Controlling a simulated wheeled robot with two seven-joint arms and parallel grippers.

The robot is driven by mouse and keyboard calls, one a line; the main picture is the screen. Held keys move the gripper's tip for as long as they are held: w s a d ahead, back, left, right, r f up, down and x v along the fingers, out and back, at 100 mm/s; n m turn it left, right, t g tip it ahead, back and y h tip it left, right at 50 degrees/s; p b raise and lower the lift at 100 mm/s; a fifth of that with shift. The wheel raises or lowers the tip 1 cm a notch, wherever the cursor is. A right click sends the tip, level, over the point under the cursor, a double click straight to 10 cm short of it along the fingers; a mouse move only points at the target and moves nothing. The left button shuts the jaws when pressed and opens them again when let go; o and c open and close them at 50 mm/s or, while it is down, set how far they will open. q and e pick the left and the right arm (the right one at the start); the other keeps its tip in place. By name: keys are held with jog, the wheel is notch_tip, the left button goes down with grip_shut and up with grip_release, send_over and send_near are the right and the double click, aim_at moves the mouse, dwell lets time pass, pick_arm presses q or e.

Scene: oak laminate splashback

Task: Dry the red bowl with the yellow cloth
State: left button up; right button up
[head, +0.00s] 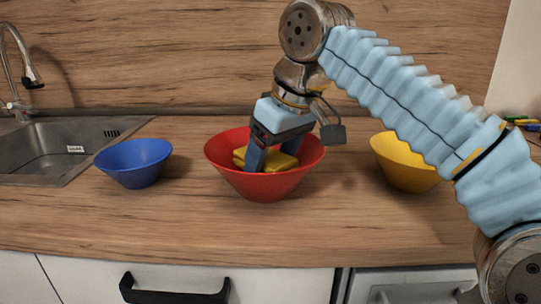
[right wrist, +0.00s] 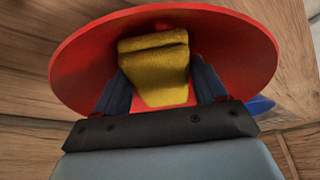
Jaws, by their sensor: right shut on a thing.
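The red bowl (head: 267,187) stands upright on the wooden counter in the middle of the head view. The folded yellow cloth (head: 283,162) is inside it. My right gripper (head: 267,164) reaches down into the bowl and is shut on the yellow cloth. In the right wrist view the cloth (right wrist: 158,72) sits between the two dark blue fingers (right wrist: 160,88), with the red bowl (right wrist: 80,62) behind and around it. The cloth looks close to the bowl's inner surface, but I cannot tell how firmly it touches. My left gripper is not in view.
A blue bowl (head: 135,168) stands to the left, near the steel sink (head: 50,150) and its tap (head: 30,83). A yellow bowl (head: 400,170) stands to the right, partly behind my right arm. Colourful items (head: 522,122) lie at the far right. The counter front is clear.

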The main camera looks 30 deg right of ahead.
jog(key=shift+w+d, duration=0.15)
jog(key=shift+d, duration=0.6)
jog(key=shift+a, duration=0.15)
jog(key=shift+s+a+r+p, duration=0.1)
jog(key=shift+s+a+p, duration=0.05)
jog(key=shift+a, duration=0.3)
jog(key=shift+s+a+p, duration=0.1)
jog(key=shift+a+p, duration=0.05)
jog(key=shift+a, duration=0.25)
jog(key=shift+w+d, duration=0.25)
jog(key=shift+d, duration=0.75)
jog(key=shift+a, duration=0.15)
